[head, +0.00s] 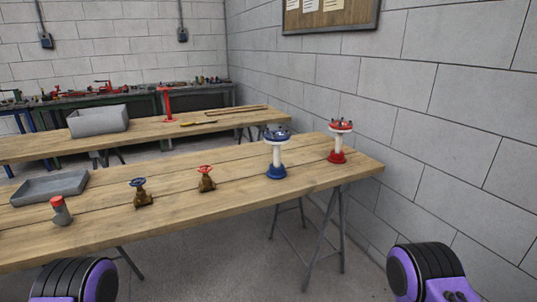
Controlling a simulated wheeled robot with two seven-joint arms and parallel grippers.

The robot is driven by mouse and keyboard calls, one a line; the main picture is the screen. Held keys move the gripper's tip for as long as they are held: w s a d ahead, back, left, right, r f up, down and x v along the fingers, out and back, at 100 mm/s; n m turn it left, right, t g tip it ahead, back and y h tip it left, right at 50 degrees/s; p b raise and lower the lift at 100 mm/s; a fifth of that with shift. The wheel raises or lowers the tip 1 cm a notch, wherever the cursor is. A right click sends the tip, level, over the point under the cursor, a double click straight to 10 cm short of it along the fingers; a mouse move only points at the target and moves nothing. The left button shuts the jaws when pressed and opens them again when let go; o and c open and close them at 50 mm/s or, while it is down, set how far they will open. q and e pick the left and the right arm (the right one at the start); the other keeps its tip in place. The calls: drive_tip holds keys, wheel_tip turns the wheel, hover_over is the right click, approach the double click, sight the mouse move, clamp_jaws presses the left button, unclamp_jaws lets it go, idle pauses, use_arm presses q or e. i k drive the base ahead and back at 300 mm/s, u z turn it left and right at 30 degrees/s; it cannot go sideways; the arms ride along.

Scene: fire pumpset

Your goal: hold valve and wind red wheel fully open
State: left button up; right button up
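A small brass valve (206,183) with a red wheel (206,169) on top stands upright on the near wooden table. To its left, a similar brass valve (142,200) with a blue wheel (138,183) stands on the same table. Both are apart from everything else. How far either wheel is turned cannot be told from here. Neither of my grippers is in view; only purple and black parts of my arms show at the bottom left and bottom right, clear of the valves.
The near table (105,234) also holds a blue stand (276,171), a red stand (338,156), a grey tray (52,187) and a grey cylinder (61,214) with a red top. Bare wood surrounds the valves. A second table (150,133) and a block wall lie beyond.

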sight(205, 169)
drive_tip(key=z, duration=0.3)
drive_tip(key=k, duration=0.25)
drive_tip(key=u, duration=1)
drive_tip(key=i, duration=1.35)
drive_tip(key=z, duration=0.6)
